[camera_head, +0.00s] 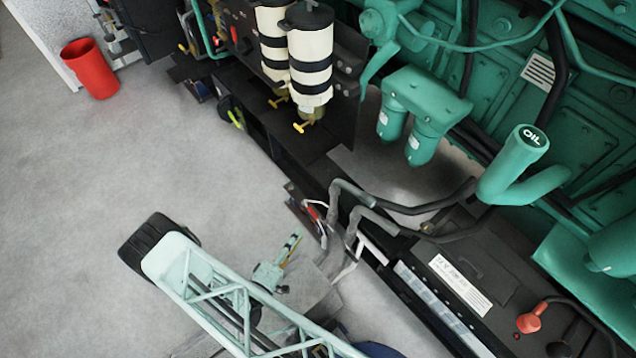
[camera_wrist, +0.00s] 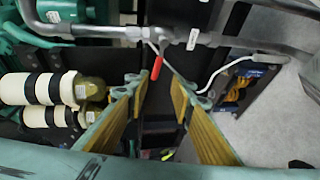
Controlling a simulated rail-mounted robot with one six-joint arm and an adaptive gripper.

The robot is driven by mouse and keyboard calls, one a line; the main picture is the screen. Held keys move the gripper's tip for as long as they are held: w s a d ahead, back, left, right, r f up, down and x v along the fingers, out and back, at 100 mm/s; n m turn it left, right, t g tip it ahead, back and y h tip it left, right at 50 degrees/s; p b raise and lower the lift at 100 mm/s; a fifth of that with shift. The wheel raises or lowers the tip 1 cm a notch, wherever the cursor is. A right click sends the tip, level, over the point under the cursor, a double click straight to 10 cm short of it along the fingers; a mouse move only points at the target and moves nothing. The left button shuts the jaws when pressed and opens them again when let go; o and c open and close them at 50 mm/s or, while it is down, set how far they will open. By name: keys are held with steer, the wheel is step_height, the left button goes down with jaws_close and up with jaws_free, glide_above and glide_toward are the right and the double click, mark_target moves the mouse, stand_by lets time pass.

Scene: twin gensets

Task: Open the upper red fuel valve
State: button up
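A valve with a red lever handle (camera_wrist: 156,68) sits on a grey pipe in the wrist view; the lever hangs down from the pipe. A small red piece, likely the same lever (camera_head: 314,211), shows by the grey bent pipes in the head view. My gripper (camera_wrist: 157,88) is open and empty, its two yellow-padded fingers apart. In the wrist view the lever lies in the gap between the fingertips, seemingly just beyond them; contact is not visible. In the head view my gripper (camera_head: 293,240) is below and left of the lever. No second red valve is clearly visible.
White filters with black bands (camera_head: 310,58) and yellow taps stand on the engine. A battery (camera_head: 465,265) with a red terminal cap (camera_head: 530,320) lies at lower right. A white cable (camera_wrist: 225,65) runs beside the valve. A red bin (camera_head: 90,70) stands on open grey floor.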

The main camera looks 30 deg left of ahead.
steer(key=w+r+m+g+h, duration=0.7)
steer(key=w+r+g, duration=0.1)
steer(key=w+r, duration=0.8)
steer(key=shift+w+a+r+h, duration=0.25)
steer(key=shift+r+h, duration=0.15)
steer(key=shift+r, duration=0.25)
stand_by(1.2)
steer(key=shift+b, duration=0.3)
